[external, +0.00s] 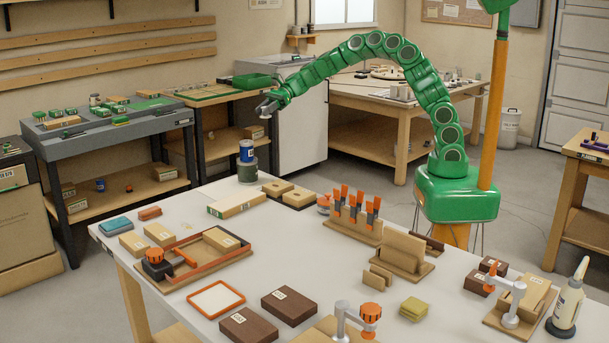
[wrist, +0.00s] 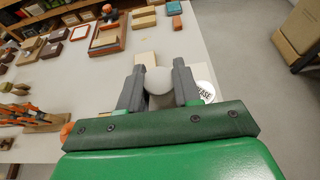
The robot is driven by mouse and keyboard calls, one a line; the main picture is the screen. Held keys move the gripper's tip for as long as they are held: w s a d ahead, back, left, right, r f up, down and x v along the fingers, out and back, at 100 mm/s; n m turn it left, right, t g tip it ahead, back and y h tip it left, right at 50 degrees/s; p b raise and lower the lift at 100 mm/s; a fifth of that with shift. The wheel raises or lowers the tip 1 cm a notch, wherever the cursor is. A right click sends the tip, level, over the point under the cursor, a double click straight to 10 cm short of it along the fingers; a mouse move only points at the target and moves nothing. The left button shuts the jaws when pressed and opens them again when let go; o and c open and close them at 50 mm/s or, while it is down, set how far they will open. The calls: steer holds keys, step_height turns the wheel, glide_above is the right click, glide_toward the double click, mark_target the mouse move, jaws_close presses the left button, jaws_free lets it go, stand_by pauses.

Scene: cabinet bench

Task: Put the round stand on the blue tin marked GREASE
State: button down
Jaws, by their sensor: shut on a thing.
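My gripper (external: 266,107) is shut on a pale grey round thing, which looks to be the round stand (wrist: 158,80); it sits between the two dark fingers in the wrist view. In the external view the held thing is small and its shape is hard to tell.
A long pale box (external: 237,205) and wooden blocks (external: 289,196) lie near the can. An orange-handled tool rack (external: 354,222) stands further right. A framed tray (external: 205,262) is nearer the front. The air around my gripper looks clear.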

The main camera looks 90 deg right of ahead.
glide_above(246, 141)
steer(key=s, duration=0.1)
steer(key=f, duration=0.6)
steer(key=shift+s+a, duration=0.2)
steer(key=shift+a, duration=0.2)
steer(key=shift+w+f, duration=0.55)
steer(key=shift+f, duration=0.05)
steer(key=shift+d+f, duration=0.1)
steer(key=shift+f, duration=1.5)
steer(key=c, duration=0.8)
jaws_free()
steer(key=shift+o, duration=0.2)
